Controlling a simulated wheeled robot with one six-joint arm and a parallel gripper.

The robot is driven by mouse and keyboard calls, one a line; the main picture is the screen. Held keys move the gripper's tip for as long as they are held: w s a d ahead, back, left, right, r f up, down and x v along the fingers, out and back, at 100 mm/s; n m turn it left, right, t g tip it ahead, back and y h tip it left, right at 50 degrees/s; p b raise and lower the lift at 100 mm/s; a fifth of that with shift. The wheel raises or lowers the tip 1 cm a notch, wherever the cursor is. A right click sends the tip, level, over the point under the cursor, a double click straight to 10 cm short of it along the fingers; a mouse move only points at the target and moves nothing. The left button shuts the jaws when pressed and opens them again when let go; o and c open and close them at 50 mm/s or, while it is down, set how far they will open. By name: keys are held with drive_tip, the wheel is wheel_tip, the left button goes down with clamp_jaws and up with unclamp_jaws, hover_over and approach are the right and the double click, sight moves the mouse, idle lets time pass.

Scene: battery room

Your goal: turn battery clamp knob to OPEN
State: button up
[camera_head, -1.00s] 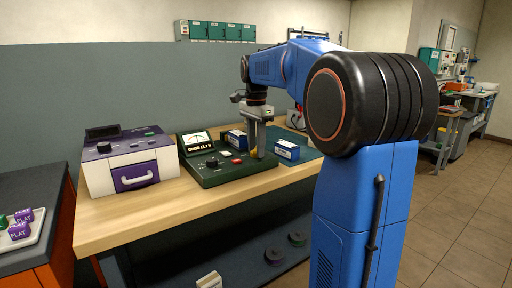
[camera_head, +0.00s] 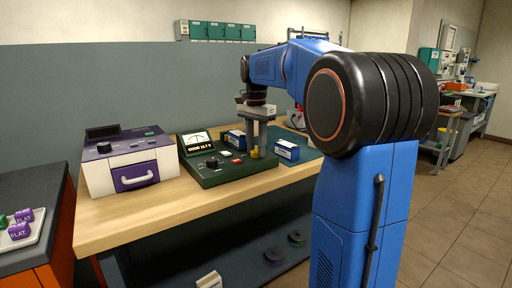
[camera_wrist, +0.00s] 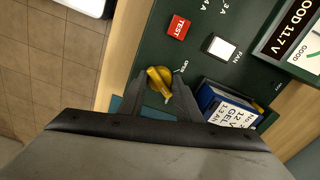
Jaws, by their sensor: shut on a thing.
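The battery clamp knob (camera_wrist: 160,80) is yellow and sits on the dark green tester panel (camera_wrist: 195,64). In the wrist view my gripper (camera_wrist: 162,88) has a finger on each side of it and is shut on it. The small lettering beside the knob is hard to read. In the head view my gripper (camera_head: 257,153) points down at the right end of the tester (camera_head: 215,179), with a little of the yellow knob (camera_head: 254,154) showing between its fingers. A blue and white battery (camera_wrist: 228,108) lies on the tester beside the knob.
The tester has a red TEST button (camera_wrist: 178,27), a white FAN switch (camera_wrist: 221,47) and a meter reading GOOD 11.7 V (camera_wrist: 295,30). Another blue and white battery (camera_head: 286,150) stands right of the gripper. A white and purple machine (camera_head: 128,165) stands left on the wooden bench (camera_head: 150,218).

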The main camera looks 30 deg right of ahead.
sight(256, 148)
drive_tip(key=n, duration=1.1)
drive_tip(key=shift+n, duration=2.1)
drive_tip(key=o, duration=1.1)
wheel_tip(256, 148, up, 17)
drive_tip(key=shift+r, duration=0.2)
